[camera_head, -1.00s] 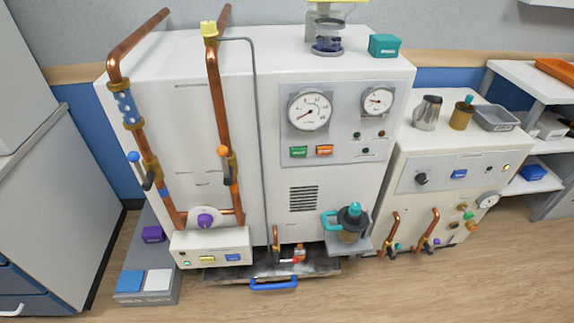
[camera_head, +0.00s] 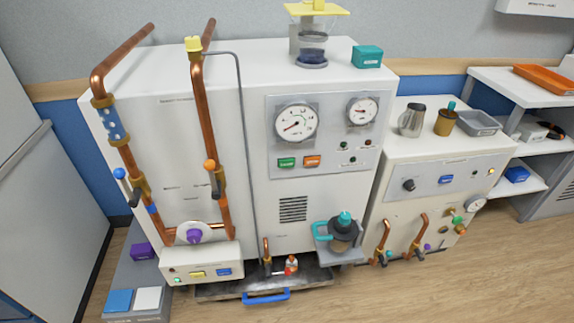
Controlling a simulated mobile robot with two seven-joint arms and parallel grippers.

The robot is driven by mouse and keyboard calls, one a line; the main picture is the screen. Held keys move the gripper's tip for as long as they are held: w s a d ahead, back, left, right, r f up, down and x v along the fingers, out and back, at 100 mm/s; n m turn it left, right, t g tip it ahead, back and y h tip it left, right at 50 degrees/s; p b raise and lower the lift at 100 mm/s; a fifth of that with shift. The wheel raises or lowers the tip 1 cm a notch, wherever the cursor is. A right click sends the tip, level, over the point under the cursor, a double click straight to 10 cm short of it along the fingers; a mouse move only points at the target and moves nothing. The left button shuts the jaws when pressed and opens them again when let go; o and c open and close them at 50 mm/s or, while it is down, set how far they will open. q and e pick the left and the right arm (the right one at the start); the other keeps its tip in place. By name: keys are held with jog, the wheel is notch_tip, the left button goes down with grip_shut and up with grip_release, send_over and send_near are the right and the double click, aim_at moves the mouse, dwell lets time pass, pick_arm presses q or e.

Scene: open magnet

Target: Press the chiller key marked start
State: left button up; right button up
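A tall white cabinet (camera_head: 340,188) stands in the middle with a grey panel holding two round gauges. Below the large gauge (camera_head: 296,123) are a green key (camera_head: 287,162) and an orange key (camera_head: 312,161), side by side. Their lettering is too small to read for certain. A small white control box (camera_head: 205,259) at the cabinet's lower left carries a yellow key (camera_head: 197,274) and a blue key (camera_head: 224,271). A lower white unit (camera_head: 400,212) at the right has a blue key (camera_head: 446,179) and a black knob. Neither of my grippers is in view.
Copper pipes (camera_head: 208,130) with valve handles run down the cabinet's left front. A coffee-maker-like vessel (camera_head: 343,235) stands on a ledge at lower right. A tray with a blue handle (camera_head: 265,297) juts out below. The wooden floor (camera_head: 420,290) in front is clear.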

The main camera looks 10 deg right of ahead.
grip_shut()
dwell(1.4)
